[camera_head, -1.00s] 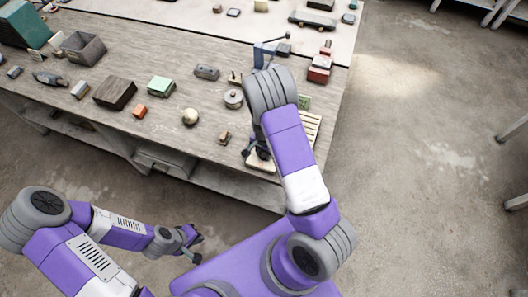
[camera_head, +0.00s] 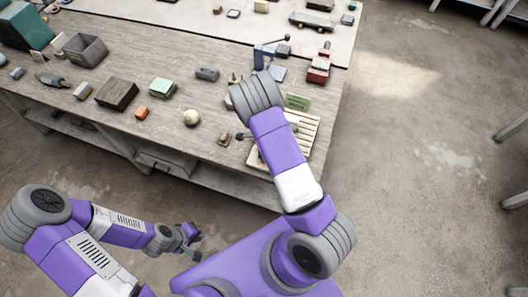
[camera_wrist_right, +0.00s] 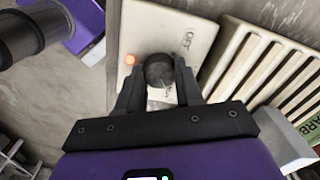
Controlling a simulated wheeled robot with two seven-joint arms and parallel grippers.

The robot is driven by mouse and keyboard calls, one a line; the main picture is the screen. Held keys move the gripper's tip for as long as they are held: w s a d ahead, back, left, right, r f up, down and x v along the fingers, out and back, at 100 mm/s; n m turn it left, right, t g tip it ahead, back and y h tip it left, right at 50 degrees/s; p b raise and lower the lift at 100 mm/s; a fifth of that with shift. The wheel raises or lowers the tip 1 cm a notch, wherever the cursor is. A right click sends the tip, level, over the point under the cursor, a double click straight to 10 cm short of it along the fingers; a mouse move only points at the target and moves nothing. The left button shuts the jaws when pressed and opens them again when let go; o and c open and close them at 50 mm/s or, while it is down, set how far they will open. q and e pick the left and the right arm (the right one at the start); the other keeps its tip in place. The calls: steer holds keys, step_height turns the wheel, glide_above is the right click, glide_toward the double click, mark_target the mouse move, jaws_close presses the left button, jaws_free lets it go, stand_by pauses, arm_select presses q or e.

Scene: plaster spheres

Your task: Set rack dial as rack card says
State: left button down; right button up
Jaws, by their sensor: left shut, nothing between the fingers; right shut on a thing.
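In the right wrist view, my right gripper (camera_wrist_right: 160,85) is shut on a dark round dial knob (camera_wrist_right: 159,68) on a beige panel (camera_wrist_right: 196,42). The panel bears the word OFF, and an orange light (camera_wrist_right: 130,60) glows at its left. Other markings near the knob are hidden or unreadable. The slatted cream rack (camera_wrist_right: 262,65) adjoins the panel; it also shows in the head view (camera_head: 309,130), partly behind my right arm. A green card (camera_head: 297,102) stands at the rack's back; only part of its lettering shows in the wrist view (camera_wrist_right: 312,122). My left gripper (camera_head: 192,244) is shut and empty, away from the bench.
A red device (camera_head: 319,68) stands behind the rack.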

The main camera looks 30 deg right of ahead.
steer(key=shift+m, duration=0.9)
steer(key=shift+p, duration=0.3)
steer(key=o, duration=1)
steer(key=shift+o, duration=0.2)
step_height(320, 180, up, 8)
steer(key=shift+f+p, duration=0.15)
steer(key=shift+p, duration=0.15)
